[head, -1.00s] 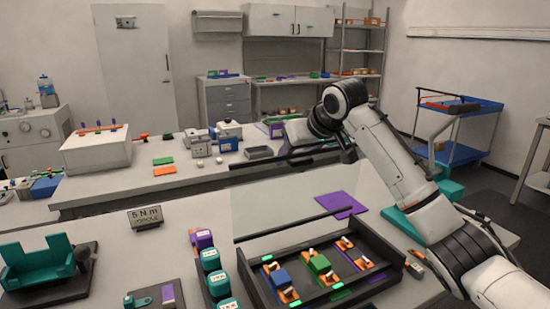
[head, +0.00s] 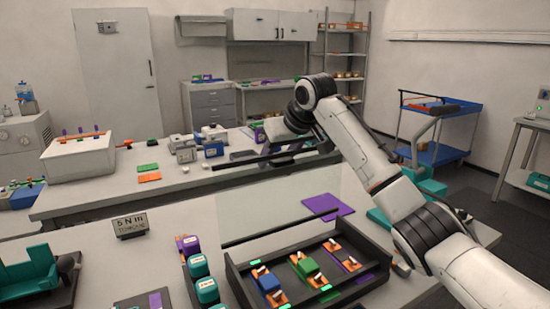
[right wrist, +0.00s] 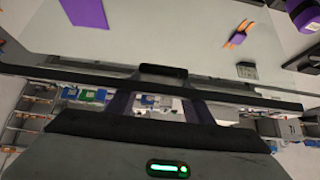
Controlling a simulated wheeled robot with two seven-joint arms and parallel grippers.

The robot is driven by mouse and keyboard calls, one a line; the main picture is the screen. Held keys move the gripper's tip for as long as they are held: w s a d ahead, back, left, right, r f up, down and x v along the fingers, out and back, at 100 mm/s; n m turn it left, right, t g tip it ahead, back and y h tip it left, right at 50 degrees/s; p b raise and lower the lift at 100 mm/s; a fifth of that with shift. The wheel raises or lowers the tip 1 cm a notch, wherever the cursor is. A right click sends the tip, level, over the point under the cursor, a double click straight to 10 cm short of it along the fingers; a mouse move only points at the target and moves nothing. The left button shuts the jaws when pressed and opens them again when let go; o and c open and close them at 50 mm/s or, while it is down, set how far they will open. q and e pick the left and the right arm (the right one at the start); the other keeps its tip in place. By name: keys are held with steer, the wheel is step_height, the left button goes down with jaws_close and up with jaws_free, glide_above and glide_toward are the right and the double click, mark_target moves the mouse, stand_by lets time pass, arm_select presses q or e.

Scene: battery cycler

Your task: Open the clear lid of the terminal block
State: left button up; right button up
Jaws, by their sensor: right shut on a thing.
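The terminal block (head: 240,285) is a dark tray near the front of the table in the head view, with blue, green and purple modules inside. Its clear lid (head: 275,195) stands raised along the tray's back side, with a dark bar (head: 235,178) along its top edge. My right gripper (head: 275,135) is at this bar, reached by the arm from the right; its fingertips are hard to make out there. In the right wrist view the gripper (right wrist: 163,95) is shut on the dark bar (right wrist: 60,76). My left gripper is not in view.
Teal and purple blocks (head: 198,267) stand left of the tray, beside a "5 N m" sign (head: 131,224). A purple sheet (head: 328,206) lies behind the tray. A second bench (head: 100,200) with a white box and small devices stands beyond the lid.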

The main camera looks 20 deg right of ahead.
steer(key=shift+a+f+g, duration=0.15)
steer(key=shift+f+g, duration=0.15)
steer(key=shift+f, duration=0.5)
stand_by(1.7)
steer(key=o, duration=1.3)
steer(key=shift+o, duration=1)
steer(key=shift+w, duration=0.1)
steer(key=b+v, duration=0.1)
steer(key=v, duration=0.9)
steer(key=shift+r, duration=0.3)
